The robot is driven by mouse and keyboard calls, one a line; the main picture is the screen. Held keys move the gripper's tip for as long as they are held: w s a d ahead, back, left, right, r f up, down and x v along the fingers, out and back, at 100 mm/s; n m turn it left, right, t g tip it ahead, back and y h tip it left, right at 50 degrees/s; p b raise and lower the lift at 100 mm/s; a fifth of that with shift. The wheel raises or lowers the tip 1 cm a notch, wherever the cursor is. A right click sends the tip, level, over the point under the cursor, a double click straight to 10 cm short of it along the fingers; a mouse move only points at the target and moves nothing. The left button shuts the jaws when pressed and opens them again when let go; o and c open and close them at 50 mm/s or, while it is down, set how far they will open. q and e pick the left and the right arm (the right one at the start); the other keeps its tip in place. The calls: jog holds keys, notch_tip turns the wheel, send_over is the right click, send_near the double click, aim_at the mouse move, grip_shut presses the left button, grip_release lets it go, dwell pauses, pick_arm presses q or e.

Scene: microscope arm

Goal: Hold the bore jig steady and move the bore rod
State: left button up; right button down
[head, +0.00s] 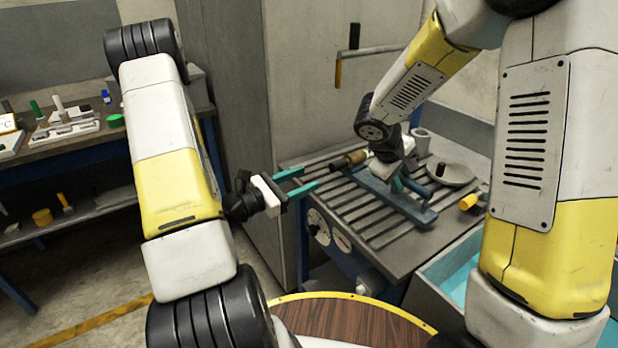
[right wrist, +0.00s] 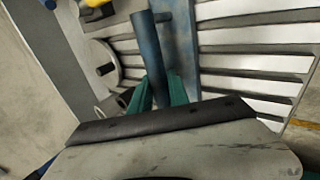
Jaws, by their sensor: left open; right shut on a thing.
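The blue bore jig (head: 410,209) lies on the slatted bench top, with a long blue tube along it. My right gripper (head: 398,184) is shut on this blue tube; in the right wrist view the teal fingers (right wrist: 160,88) close around the blue tube (right wrist: 150,45), beside the flat blue base (right wrist: 180,45). A brown and brass rod with a dark end (head: 350,159), which looks like the bore rod, lies at the bench's back left, beyond the jig. My left gripper (head: 306,182) is open and empty, left of the jig near the bench's left edge.
A grey disc with a black knob (head: 452,174), a yellow-ended cylinder (head: 468,202) and a grey cup (head: 422,141) stand right of the jig. The slats (head: 350,205) at the front left are clear. A teal-lined bin (head: 455,278) is at the bench's front right.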

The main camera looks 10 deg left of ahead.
jog(key=c, duration=1.2)
grip_release()
jog(key=shift+o, duration=0.2)
jog(key=shift+r, duration=0.1)
jog(key=v, duration=1.1)
pick_arm(q)
jog(key=s+d+r+m+g, duration=0.6)
jog(key=s+m+g, duration=0.1)
jog(key=s+m, duration=0.15)
jog(key=s+d+r+m+g, duration=0.5)
jog(key=s+d+m+g, duration=0.1)
jog(key=s+m, duration=0.25)
jog(key=s+a+r+m+t+y, duration=0.3)
jog(key=a+r+m+t+y, duration=0.2)
jog(key=a+r+m+y, duration=0.3)
jog(key=shift+s+a+m+t+y, duration=0.4)
jog(key=shift+a+m+y, duration=0.1)
jog(key=shift+a+y, duration=0.5)
pick_arm(e)
jog(key=s+d+r+m+y, duration=0.3)
jog(key=s+d+m, duration=0.1)
jog(key=s, duration=0.5)
jog(key=s+d+r+m+t+y, duration=0.1)
jog(key=s+d+r+m+y, duration=0.2)
jog(key=s, duration=0.7)
jog(key=shift+d+r+m+y, duration=0.4)
jog(key=shift+d+r+m, duration=0.35)
jog(key=shift+d+m, duration=0.3)
